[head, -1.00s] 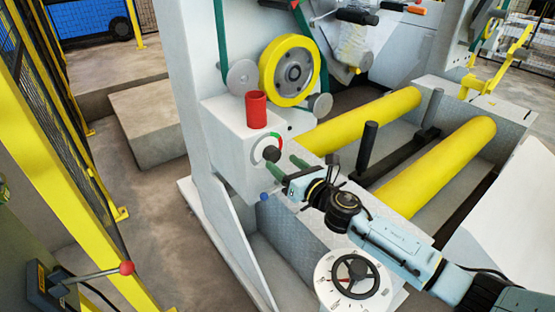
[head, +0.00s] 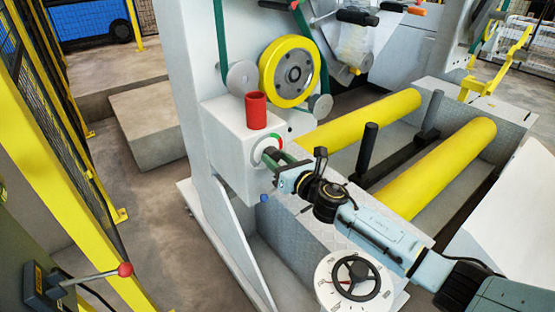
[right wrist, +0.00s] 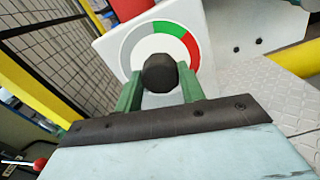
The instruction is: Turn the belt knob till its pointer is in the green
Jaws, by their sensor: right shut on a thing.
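The belt knob (right wrist: 159,72) is a dark faceted knob on the white face of a machine box. A dial ring (right wrist: 141,43) surrounds it, with grey at the left, green (right wrist: 168,28) at the top and red (right wrist: 190,45) at the right. I cannot make out the knob's pointer. My right gripper (right wrist: 159,84) has its two green fingers shut on the knob, one on each side. In the head view the right gripper (head: 273,156) reaches the dial from the right, and its fingers partly hide the knob. My left gripper is not in view.
A red cup-like cylinder (head: 256,110) stands on the box, below a yellow wheel (head: 287,71). A blue button (head: 264,198) sits low on the box. A white dial with a black handwheel (head: 357,278) lies below my arm. Yellow rollers (head: 440,168) are at the right.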

